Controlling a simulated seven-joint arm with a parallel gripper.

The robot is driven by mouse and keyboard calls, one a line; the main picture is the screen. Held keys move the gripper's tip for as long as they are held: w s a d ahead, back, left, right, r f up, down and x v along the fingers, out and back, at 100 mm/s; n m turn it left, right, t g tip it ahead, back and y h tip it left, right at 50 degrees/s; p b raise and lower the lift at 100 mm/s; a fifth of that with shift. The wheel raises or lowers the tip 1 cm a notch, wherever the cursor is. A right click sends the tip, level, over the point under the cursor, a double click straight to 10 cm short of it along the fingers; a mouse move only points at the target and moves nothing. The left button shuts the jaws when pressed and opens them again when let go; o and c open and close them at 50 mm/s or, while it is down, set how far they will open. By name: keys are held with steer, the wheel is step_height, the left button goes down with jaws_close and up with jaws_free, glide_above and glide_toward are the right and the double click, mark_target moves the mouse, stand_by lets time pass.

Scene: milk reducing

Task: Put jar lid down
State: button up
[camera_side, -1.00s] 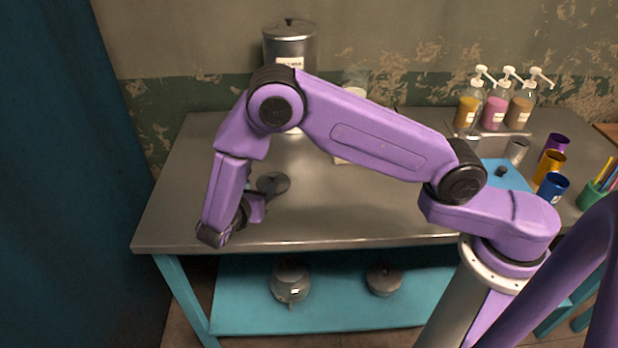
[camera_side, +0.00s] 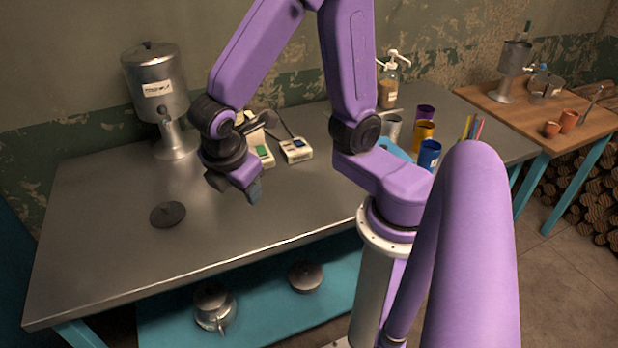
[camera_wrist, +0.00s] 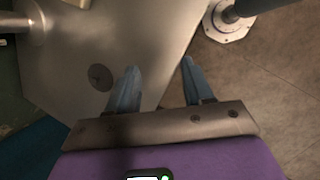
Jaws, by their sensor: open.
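The jar lid (camera_side: 168,214), a dark round disc with a small knob, lies flat on the metal table (camera_side: 110,270) toward its left part. It also shows in the wrist view (camera_wrist: 101,77), left of the fingers. My gripper (camera_side: 254,192) is above the table, to the right of the lid and apart from it. In the wrist view my gripper (camera_wrist: 159,78) has its two blue fingers spread wide with nothing between them.
A labelled metal canister (camera_side: 157,85) stands on the table behind the lid. Two small devices (camera_side: 296,150) sit behind my gripper. Coloured cups (camera_side: 423,134) stand at the right. A lower shelf holds a kettle (camera_side: 214,306) and a pot (camera_side: 305,276). The table front is clear.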

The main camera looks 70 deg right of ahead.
steer(key=s+d+r+m+y, duration=0.1)
steer(key=s+y, duration=0.1)
steer(key=s, duration=0.4)
steer(key=s+d+r+m+g+y, duration=0.1)
steer(key=s+d+y, duration=0.1)
steer(key=s, duration=0.4)
steer(key=shift+d+r+m+y, duration=0.15)
steer(key=shift+r+m+y, duration=0.05)
steer(key=shift+m+y, duration=0.2)
